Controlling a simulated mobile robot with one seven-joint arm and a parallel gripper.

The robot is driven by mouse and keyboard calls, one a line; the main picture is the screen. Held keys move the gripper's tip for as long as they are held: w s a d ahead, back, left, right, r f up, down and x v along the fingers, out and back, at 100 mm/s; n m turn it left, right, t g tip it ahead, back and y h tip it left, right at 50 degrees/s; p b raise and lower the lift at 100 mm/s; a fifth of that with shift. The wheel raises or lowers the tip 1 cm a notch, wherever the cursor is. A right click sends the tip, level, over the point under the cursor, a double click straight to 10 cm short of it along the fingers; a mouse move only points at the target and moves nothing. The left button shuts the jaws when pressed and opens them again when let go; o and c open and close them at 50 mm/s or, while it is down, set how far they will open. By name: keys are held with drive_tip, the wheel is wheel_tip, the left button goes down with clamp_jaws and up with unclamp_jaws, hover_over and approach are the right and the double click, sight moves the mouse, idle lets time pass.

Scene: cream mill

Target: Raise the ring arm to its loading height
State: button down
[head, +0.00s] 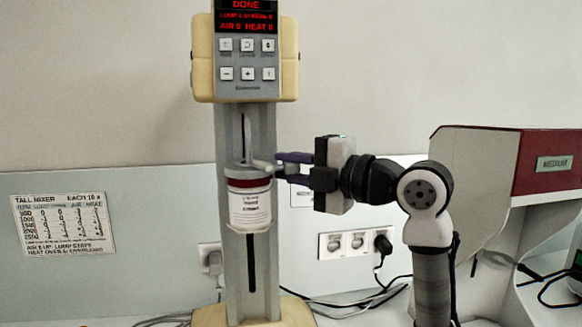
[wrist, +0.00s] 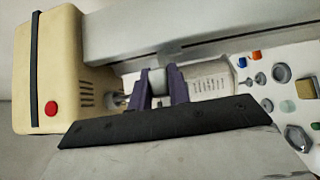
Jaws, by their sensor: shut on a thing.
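The tall mixer has a grey column (head: 228,135) with a dark vertical slot. A white labelled jar with a dark red band (head: 251,210) sits upright at the column, about midway up, well below the mixer head; it also shows in the wrist view (wrist: 212,82). A pale grey handle (head: 264,166), apparently the ring arm's, sticks out at the jar's top. My gripper (head: 291,165) comes from the right with its purple fingers shut on this handle. In the wrist view the fingers (wrist: 159,88) close around a grey piece. The ring itself is hard to make out.
The cream mixer head (head: 203,60) carries a red display reading DONE and several buttons. A printed chart (head: 63,224) is on the left wall panel. Sockets (head: 356,244) and cables lie behind my arm. A dark red and cream cabinet (head: 480,160) stands at right.

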wheel_tip(320, 180, up, 3)
drive_tip(key=shift+r+p, duration=0.1)
drive_tip(key=shift+p, duration=0.5)
drive_tip(key=c, duration=1.3)
unclamp_jaws()
drive_tip(key=shift+d, duration=0.1)
drive_tip(key=shift+b+v, duration=2.25)
drive_tip(key=shift+v, duration=4.6)
